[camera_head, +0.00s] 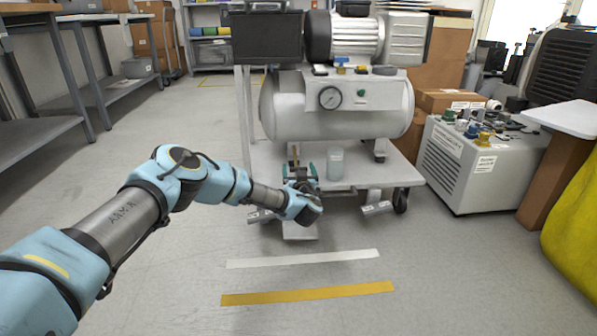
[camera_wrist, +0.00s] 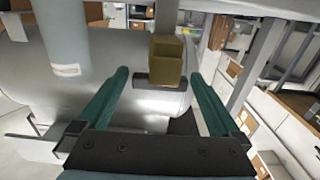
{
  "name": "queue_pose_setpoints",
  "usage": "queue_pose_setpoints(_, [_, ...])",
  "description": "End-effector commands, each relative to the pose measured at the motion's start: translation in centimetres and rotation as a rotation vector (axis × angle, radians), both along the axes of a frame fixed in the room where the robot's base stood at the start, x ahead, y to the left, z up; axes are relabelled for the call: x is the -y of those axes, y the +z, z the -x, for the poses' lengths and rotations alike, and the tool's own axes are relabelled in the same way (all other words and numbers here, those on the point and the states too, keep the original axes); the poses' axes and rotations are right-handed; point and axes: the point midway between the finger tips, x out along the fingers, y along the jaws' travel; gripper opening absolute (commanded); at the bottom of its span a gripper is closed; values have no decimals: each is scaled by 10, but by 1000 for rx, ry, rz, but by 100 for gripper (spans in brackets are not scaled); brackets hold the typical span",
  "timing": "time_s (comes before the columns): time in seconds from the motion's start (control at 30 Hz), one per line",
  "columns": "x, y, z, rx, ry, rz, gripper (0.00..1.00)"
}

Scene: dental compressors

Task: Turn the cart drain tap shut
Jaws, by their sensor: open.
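The cart (camera_head: 358,178) carries a compressor with a grey-white tank (camera_head: 335,121). A small brass-coloured block, apparently the drain tap (camera_head: 294,154), shows just under the tank. In the wrist view the tap (camera_wrist: 167,61) is an olive-brass block on a dark bar. My gripper (camera_head: 299,168) reaches in low over the cart's front edge. In the wrist view its two green fingers (camera_wrist: 158,76) are open and spread, with the tap in the gap ahead, nearer the right finger. I see no contact. Whether the tap is open or shut cannot be told.
A translucent cup (camera_head: 335,164) stands on the cart just right of my gripper; it also shows in the wrist view (camera_wrist: 65,35). A white machine (camera_head: 468,165) stands at right. Tables (camera_head: 35,130) line the left. The floor in front is clear, with white and yellow stripes.

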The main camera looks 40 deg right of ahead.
Motion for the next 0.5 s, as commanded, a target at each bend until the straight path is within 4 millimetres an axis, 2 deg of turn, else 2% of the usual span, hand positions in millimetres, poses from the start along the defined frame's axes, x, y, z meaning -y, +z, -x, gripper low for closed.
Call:
queue_pose_setpoints(0.1, [0, 0, 0, 0, 0, 0, 100])
queue_pose_setpoints(0.5, [0, 0, 0, 0, 0, 0, 55])
